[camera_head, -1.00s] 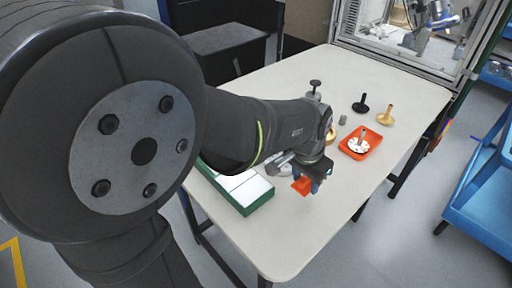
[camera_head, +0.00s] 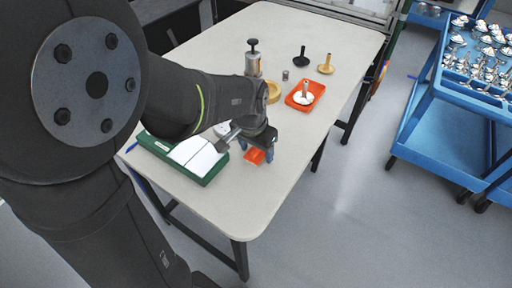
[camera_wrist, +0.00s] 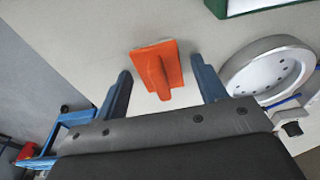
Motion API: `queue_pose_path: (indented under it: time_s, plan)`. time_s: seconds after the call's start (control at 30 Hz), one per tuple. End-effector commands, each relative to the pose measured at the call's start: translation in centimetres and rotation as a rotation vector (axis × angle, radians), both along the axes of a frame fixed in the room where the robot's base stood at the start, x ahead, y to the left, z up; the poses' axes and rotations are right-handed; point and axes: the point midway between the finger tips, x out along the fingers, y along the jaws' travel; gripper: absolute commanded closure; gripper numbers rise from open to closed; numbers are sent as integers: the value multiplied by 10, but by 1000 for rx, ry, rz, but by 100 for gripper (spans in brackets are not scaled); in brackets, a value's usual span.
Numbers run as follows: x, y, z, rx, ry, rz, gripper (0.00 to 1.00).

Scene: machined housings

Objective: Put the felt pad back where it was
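An orange block with a raised grip and a pale edge, which looks like the felt pad (camera_wrist: 174,62), is between my gripper's fingers in the wrist view. In the head view it shows as an orange patch (camera_head: 255,156) just below my gripper (camera_head: 257,146), near the table's right edge. My gripper (camera_wrist: 160,70) is open, with its blue fingers on either side of the pad's grip and visible gaps to both. The pad appears to lie on the table; its underside is hidden.
A green box (camera_head: 205,181) with white panels lies left of my gripper. A round metal housing (camera_wrist: 268,66) is close on the right in the wrist view. An orange tray (camera_head: 317,88) holds a white round part (camera_head: 303,98). A brass ring (camera_head: 273,92) and several small parts stand farther back.

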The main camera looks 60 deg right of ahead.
Motion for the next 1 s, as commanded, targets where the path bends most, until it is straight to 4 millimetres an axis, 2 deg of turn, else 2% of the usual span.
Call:
queue_pose_path:
  time_s: [0.27,0.37,0.7,0.83,1.0]
  plan:
    - [0,0,8,-2,-1,0,35]
    - [0,2,22,-4,-1,0,35]
    - [0,13,93,-5,-1,0,35]
    - [0,16,111,-4,-1,1,35]
    - [0,18,121,-1,0,0,35]
